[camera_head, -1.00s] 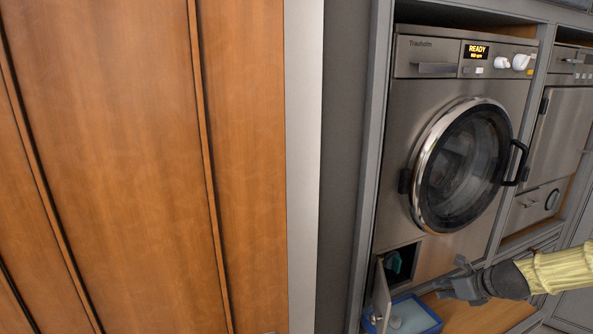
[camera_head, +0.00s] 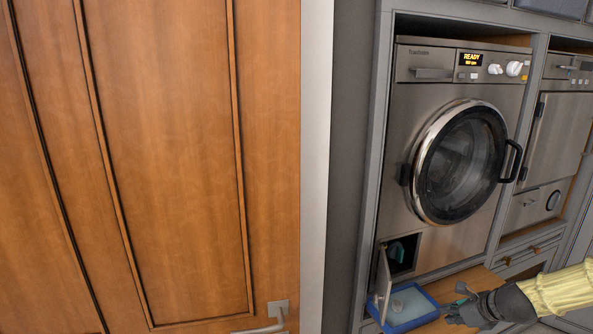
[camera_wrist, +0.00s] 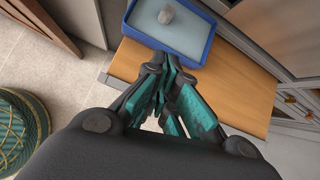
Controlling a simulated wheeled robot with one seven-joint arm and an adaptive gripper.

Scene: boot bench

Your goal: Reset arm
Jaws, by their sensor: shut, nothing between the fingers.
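My gripper (camera_head: 462,300) is at the lower right in the head view, at the end of my yellow-sleeved arm. It is shut and empty, in front of the washing machine (camera_head: 455,150) and just right of a blue tray (camera_head: 428,318). In the wrist view its teal-padded fingers (camera_wrist: 165,95) are together over the near edge of a wooden shelf (camera_wrist: 235,90). The blue tray (camera_wrist: 203,52) lies just beyond the fingertips, with a grey lump (camera_wrist: 166,15) in it.
A small flap (camera_head: 383,285) stands open beside a dark opening (camera_head: 403,254) low on the washer. The washer's round door looks closed. A wooden door (camera_head: 170,150) with a metal handle (camera_head: 270,318) fills the left. A green woven basket (camera_wrist: 20,130) stands on the floor.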

